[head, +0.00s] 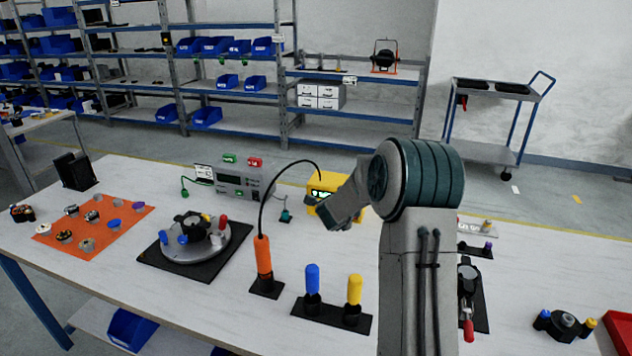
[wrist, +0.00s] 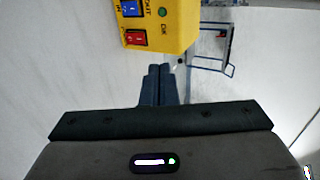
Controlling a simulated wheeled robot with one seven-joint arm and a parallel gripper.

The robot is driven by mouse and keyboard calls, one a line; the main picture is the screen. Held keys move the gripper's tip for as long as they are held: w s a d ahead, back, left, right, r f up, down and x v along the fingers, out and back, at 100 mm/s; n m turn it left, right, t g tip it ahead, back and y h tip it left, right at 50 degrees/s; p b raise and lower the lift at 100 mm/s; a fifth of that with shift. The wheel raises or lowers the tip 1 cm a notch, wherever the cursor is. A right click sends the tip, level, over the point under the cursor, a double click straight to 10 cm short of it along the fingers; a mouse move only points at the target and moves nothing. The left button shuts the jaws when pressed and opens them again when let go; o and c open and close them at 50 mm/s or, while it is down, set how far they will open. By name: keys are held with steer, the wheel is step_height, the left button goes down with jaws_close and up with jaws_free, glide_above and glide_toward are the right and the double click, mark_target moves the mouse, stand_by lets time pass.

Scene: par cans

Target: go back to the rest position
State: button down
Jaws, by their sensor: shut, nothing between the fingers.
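My gripper (head: 317,226) is over the middle of the white table (head: 215,302), in front of the yellow box (head: 322,186) in the head view. My arm covers part of that box. In the wrist view my gripper's two dark fingers (wrist: 158,82) are together, with nothing between them. The yellow box (wrist: 160,22), with a blue switch and a red switch, is just beyond the fingertips in that view. I see no contact with it.
An orange tool (head: 263,262) with a curved black cable stands upright left of my gripper. Blue and yellow handles (head: 313,280) stand in a black holder nearer the front. A round fixture (head: 190,250) and an orange mat (head: 60,235) with small parts are further left.

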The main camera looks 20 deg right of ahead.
steer(key=shift+a+r, duration=0.1)
steer(key=shift+a, duration=0.05)
steer(key=s+a+r+n+y, duration=0.4)
steer(key=s+a+r+n, duration=0.15)
steer(key=a+n, duration=0.2)
steer(key=s+a+r+n+y, duration=0.35)
steer(key=s+a+n, duration=0.25)
steer(key=a, duration=0.3)
steer(key=s+a+n+g+p, duration=0.1)
steer(key=s+n+g, duration=0.6)
steer(key=s, duration=2.2)
steer(key=n, duration=0.4)
steer(key=shift+a+f, duration=0.3)
steer(key=shift+a, duration=0.05)
steer(key=shift+h, duration=0.25)
